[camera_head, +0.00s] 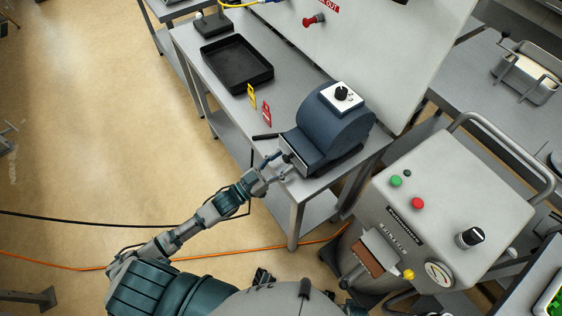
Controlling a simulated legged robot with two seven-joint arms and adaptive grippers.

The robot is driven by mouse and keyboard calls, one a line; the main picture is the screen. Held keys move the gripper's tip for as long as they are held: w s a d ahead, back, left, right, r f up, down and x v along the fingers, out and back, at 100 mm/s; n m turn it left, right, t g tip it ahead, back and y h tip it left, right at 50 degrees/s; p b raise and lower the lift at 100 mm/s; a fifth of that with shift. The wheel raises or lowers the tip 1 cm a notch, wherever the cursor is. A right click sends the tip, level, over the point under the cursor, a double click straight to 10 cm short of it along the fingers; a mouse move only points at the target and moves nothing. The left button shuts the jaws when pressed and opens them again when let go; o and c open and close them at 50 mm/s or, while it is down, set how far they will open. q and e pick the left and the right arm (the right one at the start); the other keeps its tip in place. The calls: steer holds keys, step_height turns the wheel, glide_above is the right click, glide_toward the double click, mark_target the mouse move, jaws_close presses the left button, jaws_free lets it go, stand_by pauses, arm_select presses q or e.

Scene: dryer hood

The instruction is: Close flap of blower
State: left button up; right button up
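The blue-grey blower (337,129) stands at the near right corner of the grey bench, with a white plate and black knob on its top. Its outlet end faces my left arm, with a pale flap (290,153) at that end. How far the flap stands open is too small to tell. My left gripper (274,167) is at the bench edge, with its fingers spread beside the outlet end. Whether a finger touches the flap cannot be told. My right gripper is not in view.
A black tray (237,62), yellow and red tags (266,113) and a small black bar (265,137) lie on the bench. A grey machine (438,214) with buttons and a gauge stands at right. Orange and black cables (50,256) cross the floor.

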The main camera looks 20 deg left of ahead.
arm_select(q)
steer(key=shift+r, duration=0.15)
steer(key=v, duration=1.2)
steer(key=shift+a, duration=0.1)
